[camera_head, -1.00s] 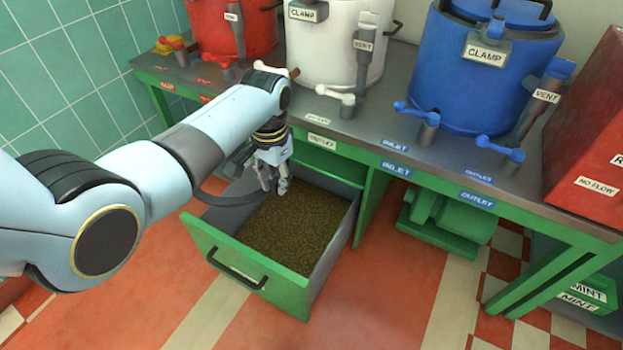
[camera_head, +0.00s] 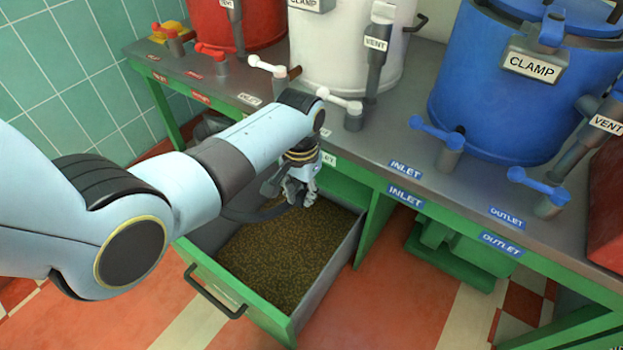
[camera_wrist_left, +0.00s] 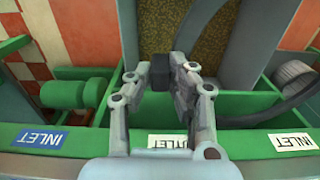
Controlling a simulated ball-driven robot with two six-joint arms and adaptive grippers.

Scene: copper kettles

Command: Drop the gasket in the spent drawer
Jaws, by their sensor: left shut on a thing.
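My left gripper (camera_head: 300,203) is low over the back part of an open green drawer (camera_head: 215,277). In the left wrist view, its fingers (camera_wrist_left: 160,85) are shut on a small black block-like piece (camera_wrist_left: 159,70), seemingly the gasket. The piece is too small to make out in the head view. The drawer is pulled out under the bench and holds a layer of brown grains (camera_head: 270,260). My right gripper is out of view.
The grey bench top (camera_head: 400,140) overhangs the drawer's back. White (camera_head: 345,50) and blue (camera_head: 500,90) kettles stand on it, with valve handles along the front. A green machine (camera_head: 455,250) sits under the bench. Red and cream floor is clear in front.

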